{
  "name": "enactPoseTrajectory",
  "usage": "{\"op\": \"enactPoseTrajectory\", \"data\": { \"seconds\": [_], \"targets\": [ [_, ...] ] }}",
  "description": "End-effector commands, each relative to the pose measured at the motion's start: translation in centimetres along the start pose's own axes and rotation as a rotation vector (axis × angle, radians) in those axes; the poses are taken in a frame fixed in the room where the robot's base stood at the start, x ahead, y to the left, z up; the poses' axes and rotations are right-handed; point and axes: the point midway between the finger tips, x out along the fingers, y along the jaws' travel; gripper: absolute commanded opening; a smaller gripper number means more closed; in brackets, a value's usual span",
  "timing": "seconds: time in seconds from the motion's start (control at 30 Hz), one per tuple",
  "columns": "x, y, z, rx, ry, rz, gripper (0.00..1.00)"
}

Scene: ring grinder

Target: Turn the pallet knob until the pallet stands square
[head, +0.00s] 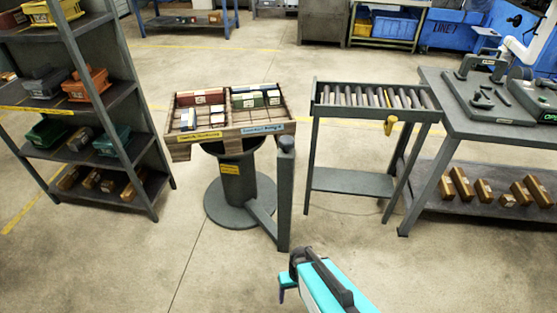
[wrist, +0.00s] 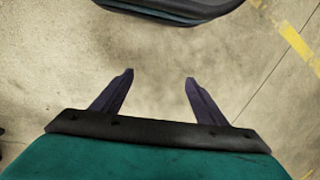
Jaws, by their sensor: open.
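The pallet (head: 217,131) is a wooden tray on a round dark pedestal (head: 232,182). It carries several red, green and white boxes, and its front edge slants, the left end nearer than the right. A yellow and a blue label are on that edge. A dark post with a rounded knob (head: 286,145) on top stands at the pallet's front right, joined to the pedestal by a low bar. My gripper is at the bottom of the head view, apart from post and pallet. In the wrist view my gripper (wrist: 159,77) has its two fingers apart with only bare floor between them.
A shelf rack (head: 85,110) with bins stands at left. A roller stand (head: 352,180) with a yellow handle (head: 390,124) is right of the post, and a workbench (head: 460,125) is further right.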

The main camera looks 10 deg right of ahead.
Motion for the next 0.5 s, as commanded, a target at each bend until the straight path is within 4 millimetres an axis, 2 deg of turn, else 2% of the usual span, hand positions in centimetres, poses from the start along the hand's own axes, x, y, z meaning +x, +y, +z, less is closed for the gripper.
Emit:
{"op": "enactPoseTrajectory", "data": {
  "seconds": [0.03,0.1,0.2,0.33,0.5],
  "targets": [
    [-0.2,0.6,2.7,0.015,-0.064,0.012,0.67],
    [-0.4,1.3,5.6,0.032,-0.146,0.030,0.67],
    [-1.0,2.1,8.9,0.055,-0.239,0.054,0.67],
    [-1.5,2.4,11.4,0.070,-0.315,0.076,0.67],
    [-1.7,2.6,12.3,0.077,-0.344,0.085,0.67]
  ]
}}
